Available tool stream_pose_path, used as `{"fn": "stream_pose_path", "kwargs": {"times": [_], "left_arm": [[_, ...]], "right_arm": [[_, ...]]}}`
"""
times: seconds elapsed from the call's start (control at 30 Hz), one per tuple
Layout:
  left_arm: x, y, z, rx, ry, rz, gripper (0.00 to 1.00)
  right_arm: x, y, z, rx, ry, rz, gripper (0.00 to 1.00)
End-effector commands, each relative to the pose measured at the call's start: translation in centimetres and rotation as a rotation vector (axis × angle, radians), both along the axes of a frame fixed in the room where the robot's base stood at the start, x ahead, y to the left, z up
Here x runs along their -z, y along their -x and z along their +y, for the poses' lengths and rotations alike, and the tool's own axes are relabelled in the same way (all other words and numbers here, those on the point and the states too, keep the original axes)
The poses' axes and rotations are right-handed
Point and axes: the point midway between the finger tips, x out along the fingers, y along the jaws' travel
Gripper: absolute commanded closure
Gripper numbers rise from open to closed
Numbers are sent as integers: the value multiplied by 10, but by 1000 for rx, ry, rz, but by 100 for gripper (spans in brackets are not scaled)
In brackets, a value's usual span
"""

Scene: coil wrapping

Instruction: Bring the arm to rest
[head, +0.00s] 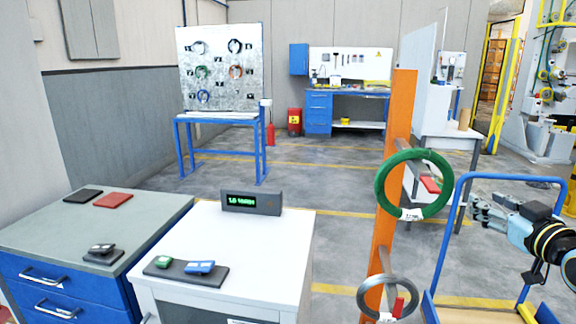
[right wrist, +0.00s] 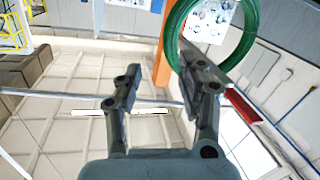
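My right gripper (head: 484,212) is at the right of the head view, to the right of the green coil. In the right wrist view my right gripper (right wrist: 165,88) has its two fingers apart, with nothing between them. The green coil (head: 381,187) hangs on a red peg (head: 430,185) of the orange post (head: 404,95). The coil also shows at the top of the right wrist view (right wrist: 250,45), beyond the fingers. A grey coil (head: 361,302) hangs lower on the same post. My left gripper is not in view.
A blue trolley frame (head: 452,215) stands just below and left of my right gripper. A white cabinet (head: 270,250) with a display (head: 250,203) and a grey-topped cabinet (head: 60,232) stand at the left. A board with several coils (head: 221,95) is behind. Floor between is open.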

Motion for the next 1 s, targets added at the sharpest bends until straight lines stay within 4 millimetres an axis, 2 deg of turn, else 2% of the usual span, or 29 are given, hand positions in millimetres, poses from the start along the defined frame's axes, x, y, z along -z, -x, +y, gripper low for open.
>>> {"fn": "stream_pose_path", "kwargs": {"times": [0.07, 0.23, 0.33, 0.47, 0.57, 0.67, 0.77, 0.87, 1.0], "left_arm": [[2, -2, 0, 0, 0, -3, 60], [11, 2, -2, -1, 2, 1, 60], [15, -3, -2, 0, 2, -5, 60], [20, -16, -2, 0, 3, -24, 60], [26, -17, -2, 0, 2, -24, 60], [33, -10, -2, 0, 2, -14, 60], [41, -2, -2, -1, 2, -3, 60], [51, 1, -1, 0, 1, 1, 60], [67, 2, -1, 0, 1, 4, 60]], "right_arm": [[5, 1, 0, 0, -1, 4, 60], [32, 10, 7, 0, -20, 31, 60], [50, 15, 9, 4, -32, 52, 60], [81, 25, 11, 15, -46, 92, 60], [112, 35, 13, 26, -56, 135, 60], [152, 49, 15, 40, -63, 192, 60], [199, 69, 17, 58, -74, 265, 60], [260, 98, 22, 79, -85, 362, 60], [359, 161, 34, 112, -103, 539, 60]]}}
